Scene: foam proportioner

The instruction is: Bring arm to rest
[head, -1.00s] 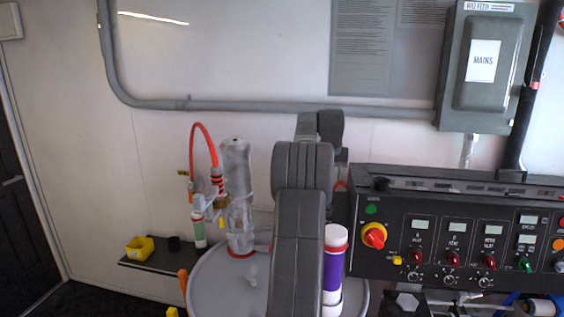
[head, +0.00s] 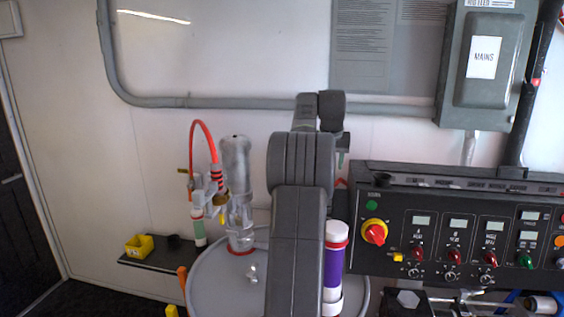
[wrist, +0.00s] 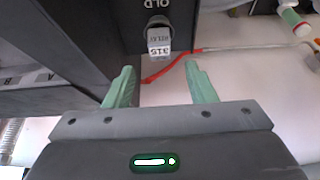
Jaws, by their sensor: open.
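My gripper (wrist: 160,86) shows in the wrist view with its two green fingers spread apart and nothing between them. A grey part with a "315" label (wrist: 159,38) is beyond the fingertips, below the letters "OLD" on a dark housing. In the head view my arm rises through the middle of the picture, folded at the top. A small green fingertip (head: 340,160) shows just right of the arm's upper end, above the left end of the control panel. The rest of the gripper is mostly hidden there.
The black control panel (head: 450,235) stands to the right of my arm. A drum (head: 215,285) with a clear pump cylinder (head: 237,190) is at left. A white and purple cylinder (head: 333,265) is close beside the arm. The upper wall carries conduit and a mains box (head: 487,65).

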